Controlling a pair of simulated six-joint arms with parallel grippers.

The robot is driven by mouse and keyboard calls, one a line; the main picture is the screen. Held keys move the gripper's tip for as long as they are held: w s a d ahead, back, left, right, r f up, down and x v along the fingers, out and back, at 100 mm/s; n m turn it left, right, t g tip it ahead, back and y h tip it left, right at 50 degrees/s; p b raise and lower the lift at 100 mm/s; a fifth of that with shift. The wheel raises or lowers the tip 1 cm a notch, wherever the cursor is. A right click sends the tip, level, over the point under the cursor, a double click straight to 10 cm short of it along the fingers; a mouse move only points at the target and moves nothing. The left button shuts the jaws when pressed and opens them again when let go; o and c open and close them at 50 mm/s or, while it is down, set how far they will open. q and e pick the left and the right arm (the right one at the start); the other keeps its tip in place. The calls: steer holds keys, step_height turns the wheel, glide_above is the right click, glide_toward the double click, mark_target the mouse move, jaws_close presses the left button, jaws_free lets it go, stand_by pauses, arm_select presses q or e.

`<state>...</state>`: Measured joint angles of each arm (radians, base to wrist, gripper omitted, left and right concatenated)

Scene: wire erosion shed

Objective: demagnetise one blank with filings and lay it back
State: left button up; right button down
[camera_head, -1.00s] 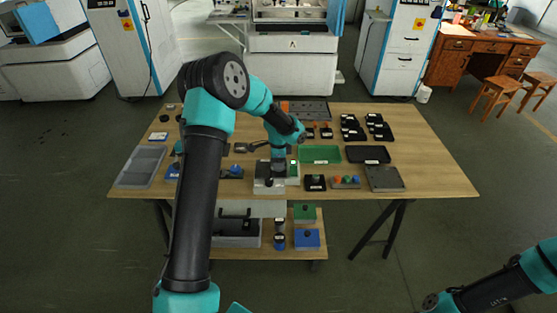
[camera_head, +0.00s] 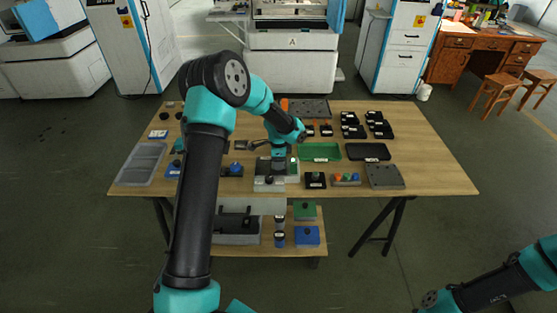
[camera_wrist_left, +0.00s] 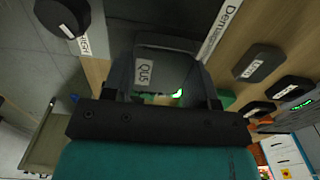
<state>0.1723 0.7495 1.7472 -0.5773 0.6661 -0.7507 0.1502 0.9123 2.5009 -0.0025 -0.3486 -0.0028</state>
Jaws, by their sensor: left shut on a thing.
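My left gripper (camera_head: 279,163) is over a grey device with a dark top (camera_head: 268,183) near the table's front middle. In the left wrist view, its fingers (camera_wrist_left: 165,92) are shut on a dark block (camera_wrist_left: 165,68) with a small white label. The dark surface beyond it carries a white label strip (camera_wrist_left: 222,28) starting "Dem". I cannot tell whether the block touches that surface, or whether filings cling to it. In the head view the arm and gripper mostly hide the block. A green tray (camera_head: 320,158) and a black tray (camera_head: 368,158) lie to the right. My right gripper is out of view.
Small dark labelled blocks (camera_wrist_left: 258,62) lie beside the device. Black holders (camera_head: 353,130) stand at the back right. A small black box (camera_head: 315,181), a button box (camera_head: 346,180) and a dark plate (camera_head: 385,176) line the front. A grey tray (camera_head: 142,164) lies left.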

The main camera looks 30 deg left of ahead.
mark_target(258, 166)
arm_select(q)
steer(key=shift+a, duration=0.2)
stand_by(0.4)
steer(key=shift+s+a, duration=0.65)
steer(key=shift+a, duration=0.35)
steer(key=shift+s+a, duration=0.35)
steer(key=shift+a, duration=0.25)
steer(key=shift+s+a, duration=0.35)
steer(key=shift+a, duration=0.25)
steer(key=shift+s+a, duration=0.1)
steer(key=shift+a, duration=0.05)
steer(key=shift+s+a, duration=0.3)
steer(key=shift+a, duration=0.2)
steer(key=shift+s+a, duration=0.3)
steer(key=shift+a, duration=0.2)
step_height(258, 166, up, 8)
steer(key=shift+f, duration=0.25)
stand_by(1.3)
stand_by(0.6)
